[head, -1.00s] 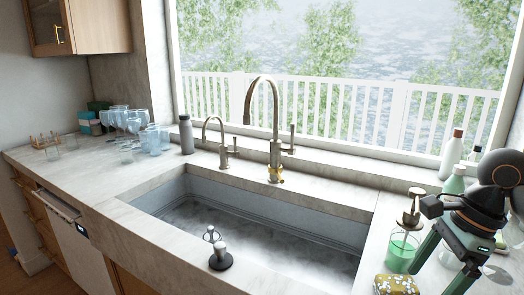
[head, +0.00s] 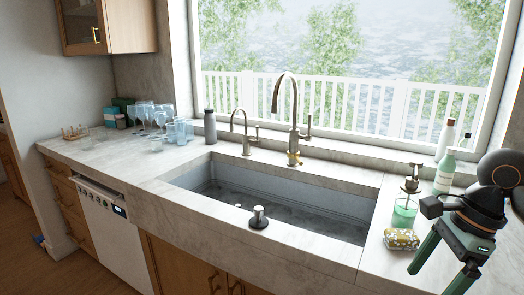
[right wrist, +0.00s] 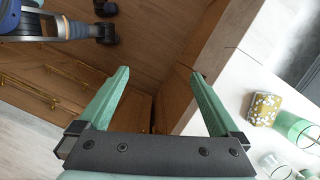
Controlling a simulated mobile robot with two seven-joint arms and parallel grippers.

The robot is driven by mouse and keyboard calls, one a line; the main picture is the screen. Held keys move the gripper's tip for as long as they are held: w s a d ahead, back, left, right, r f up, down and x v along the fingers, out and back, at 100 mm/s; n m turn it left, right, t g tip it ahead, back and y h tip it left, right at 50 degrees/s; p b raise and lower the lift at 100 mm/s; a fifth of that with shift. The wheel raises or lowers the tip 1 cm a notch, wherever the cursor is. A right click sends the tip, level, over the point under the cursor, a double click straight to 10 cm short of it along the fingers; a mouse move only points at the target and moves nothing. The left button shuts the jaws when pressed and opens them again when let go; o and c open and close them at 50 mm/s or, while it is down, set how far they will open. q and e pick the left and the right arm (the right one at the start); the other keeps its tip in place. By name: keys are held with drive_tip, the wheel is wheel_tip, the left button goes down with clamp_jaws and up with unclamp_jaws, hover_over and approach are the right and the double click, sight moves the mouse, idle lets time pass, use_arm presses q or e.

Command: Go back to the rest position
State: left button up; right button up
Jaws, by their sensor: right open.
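My right gripper (head: 428,282) is at the lower right of the head view, in front of the counter's right end. Its two green fingers are apart with nothing between them. In the right wrist view the open fingers (right wrist: 160,73) show over wooden cabinet fronts and the counter edge. The gripper appears clear of the patterned sponge (head: 402,239), which also lies to the right in the right wrist view (right wrist: 263,108). My left gripper is not identifiable in either view.
The sink (head: 275,205) is set in the pale counter (head: 140,172). A soap dispenser (head: 405,210) and bottles (head: 444,172) stand near my right arm. Glasses (head: 178,132) crowd the far left. A partly visible blue-and-black object (right wrist: 75,28) is unclear. Floor at lower left looks open.

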drive_tip(key=a+m+t+y+p, duration=0.3)
drive_tip(key=a+m+t+y, duration=0.3)
drive_tip(key=a+m+y, duration=1.45)
drive_tip(key=w+d+f+m+t+h+p, duration=0.1)
drive_tip(key=d+f+m+t+h, duration=0.1)
drive_tip(key=f+m+t+h, duration=0.45)
drive_tip(key=w+d+f+m+t+h, duration=0.2)
drive_tip(key=d+f+m+t+h, duration=0.15)
drive_tip(key=f+m+h, duration=0.7)
use_arm(q)
wheel_tip(320, 180, up, 5)
drive_tip(key=shift+p, duration=0.5)
use_arm(e)
drive_tip(key=s+d+f+m+g+h, duration=0.2)
drive_tip(key=s+f+m+g+h, duration=0.2)
drive_tip(key=s+f+m, duration=0.8)
drive_tip(key=s+f+g, duration=0.2)
drive_tip(key=s+f, duration=0.1)
drive_tip(key=f, duration=0.1)
drive_tip(key=shift+d+g, duration=0.35)
drive_tip(key=shift+g, duration=0.05)
